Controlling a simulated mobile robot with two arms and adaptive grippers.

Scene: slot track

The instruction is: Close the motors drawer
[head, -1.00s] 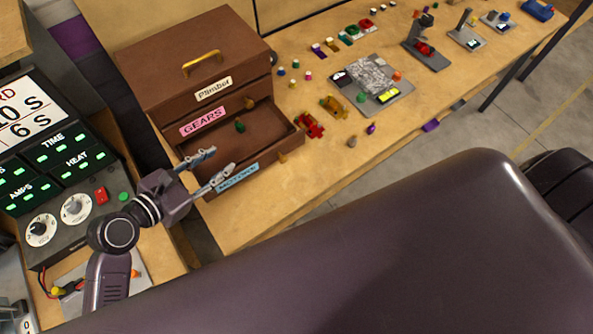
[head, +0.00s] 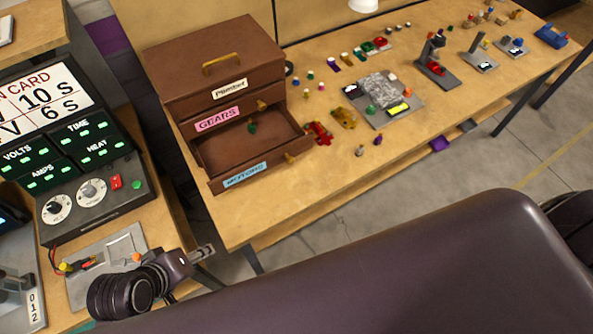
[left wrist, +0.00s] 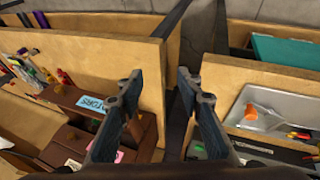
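The motors drawer (head: 262,168) is the lowest drawer of a brown wooden chest (head: 215,62) and stands pulled out. Its front has a blue label (head: 245,174) and a small knob; a small green piece (head: 252,127) shows inside. In the left wrist view the blue label (left wrist: 91,104) is to the left of the fingers. My left gripper (head: 205,252) is below and in front of the drawer, apart from it. In the left wrist view its two fingers (left wrist: 158,88) are spread with nothing between them. My right gripper is not in view.
The drawer with the pink GEARS label (head: 218,118) above is shut. A control panel (head: 95,190) stands at the left, with a gap between the benches.

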